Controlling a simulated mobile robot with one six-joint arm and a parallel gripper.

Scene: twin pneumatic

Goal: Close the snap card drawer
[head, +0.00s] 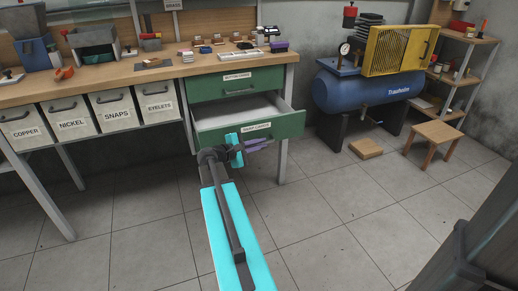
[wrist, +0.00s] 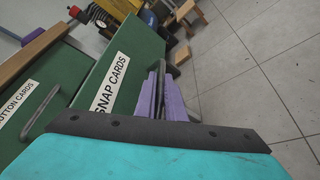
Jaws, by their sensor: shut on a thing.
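The snap card drawer (head: 282,124) is the lower green drawer under the workbench. It is pulled out, and its pale inside shows. Its front with the label "SNAP CARDS" also shows in the wrist view (wrist: 128,68). My gripper (head: 262,143) is at the drawer front from below and in front. In the wrist view, the purple fingers of my gripper (wrist: 168,90) are shut on the grey drawer handle, which is mostly hidden between them. The upper green drawer (head: 235,83), labelled for button cards, is shut.
The wooden workbench top (head: 130,72) carries boxes and small parts. Labelled white bins (head: 62,118) hang to the left of the drawers. A blue compressor (head: 365,92), a stool (head: 434,133) and a shelf stand to the right. The tiled floor in front is clear.

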